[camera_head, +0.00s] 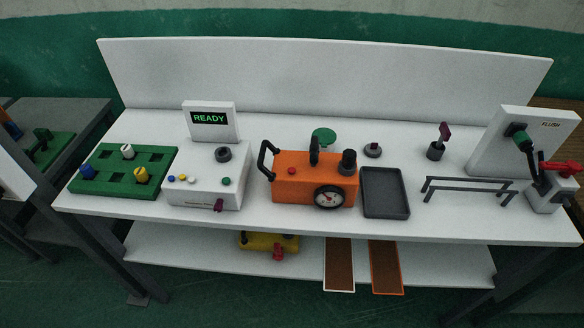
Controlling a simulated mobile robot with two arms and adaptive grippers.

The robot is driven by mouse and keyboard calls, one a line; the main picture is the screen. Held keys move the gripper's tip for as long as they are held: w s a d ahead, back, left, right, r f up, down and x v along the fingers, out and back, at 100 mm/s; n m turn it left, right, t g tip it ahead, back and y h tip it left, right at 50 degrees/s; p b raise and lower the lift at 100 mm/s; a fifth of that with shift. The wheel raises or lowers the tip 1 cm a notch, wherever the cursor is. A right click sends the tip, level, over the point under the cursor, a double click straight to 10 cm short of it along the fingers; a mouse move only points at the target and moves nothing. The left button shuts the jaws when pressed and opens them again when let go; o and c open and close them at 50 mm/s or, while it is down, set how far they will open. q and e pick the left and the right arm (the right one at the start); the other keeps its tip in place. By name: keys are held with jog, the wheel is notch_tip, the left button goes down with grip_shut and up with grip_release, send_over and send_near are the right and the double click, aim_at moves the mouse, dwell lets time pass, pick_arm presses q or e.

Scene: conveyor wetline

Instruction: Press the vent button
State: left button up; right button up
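No button carries a readable "vent" label, so I cannot tell which one is the vent button. Neither of my grippers is in view.
A green board (127,174) with coloured pegs is at left, an empty dark tray (385,192) and a grey rack (466,188) at right. A panel marked "FLUSH" (535,120) with a red-handled valve stands far right. A lower shelf (200,255) holds a yellow device.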

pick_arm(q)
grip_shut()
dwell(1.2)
